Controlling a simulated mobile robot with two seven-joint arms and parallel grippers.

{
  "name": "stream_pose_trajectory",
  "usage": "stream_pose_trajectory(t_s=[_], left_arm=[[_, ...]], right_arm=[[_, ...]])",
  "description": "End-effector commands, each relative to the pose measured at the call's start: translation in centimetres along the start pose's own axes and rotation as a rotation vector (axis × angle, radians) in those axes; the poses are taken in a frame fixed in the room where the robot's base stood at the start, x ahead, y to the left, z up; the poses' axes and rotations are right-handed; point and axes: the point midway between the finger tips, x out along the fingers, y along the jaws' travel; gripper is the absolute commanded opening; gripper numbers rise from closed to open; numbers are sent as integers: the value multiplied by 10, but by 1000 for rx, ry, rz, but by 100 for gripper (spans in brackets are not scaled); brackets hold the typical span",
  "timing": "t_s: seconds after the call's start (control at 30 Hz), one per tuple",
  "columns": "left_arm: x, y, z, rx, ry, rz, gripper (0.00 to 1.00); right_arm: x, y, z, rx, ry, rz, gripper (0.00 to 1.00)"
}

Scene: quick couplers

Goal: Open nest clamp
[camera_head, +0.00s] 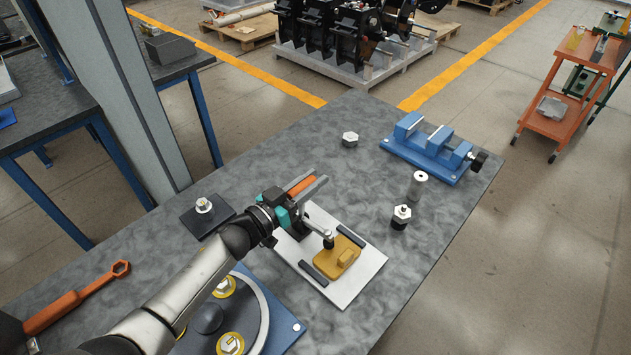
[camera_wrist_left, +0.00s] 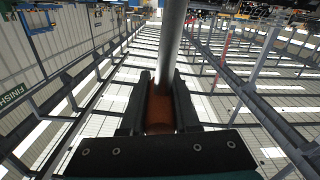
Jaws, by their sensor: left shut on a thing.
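The nest clamp stands on a white plate (camera_head: 356,288) on the grey table. Its metal arm (camera_head: 320,223) reaches over a yellow block (camera_head: 339,257), with a dark tip at the block's back edge; I cannot tell whether the tip presses on it. The block sits between two dark rails. My left gripper (camera_head: 306,187) is shut on the clamp's orange handle (camera_head: 300,186). In the left wrist view the handle (camera_wrist_left: 160,112) sits between the dark fingers, with a metal rod (camera_wrist_left: 170,45) running on beyond it. My right gripper is out of view.
A blue vise (camera_head: 428,150), a hex nut (camera_head: 350,139), a grey cylinder (camera_head: 418,183) and a dark-based fitting (camera_head: 401,216) stand behind and right. A dark pad with a nut (camera_head: 204,206), a blue round fixture (camera_head: 285,322) and an orange wrench (camera_head: 75,300) lie left.

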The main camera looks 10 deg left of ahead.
Motion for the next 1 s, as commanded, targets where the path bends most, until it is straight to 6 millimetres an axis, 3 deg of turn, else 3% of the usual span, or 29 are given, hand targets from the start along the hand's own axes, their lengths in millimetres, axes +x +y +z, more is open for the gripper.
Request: stream_pose_trajectory(t_s=[0.37,1.0], left_arm=[[0,-42,-3,-327,0,-4,0],[0,-100,25,-894,3,-4,0]], right_arm=[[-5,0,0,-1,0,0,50],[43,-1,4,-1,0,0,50]])
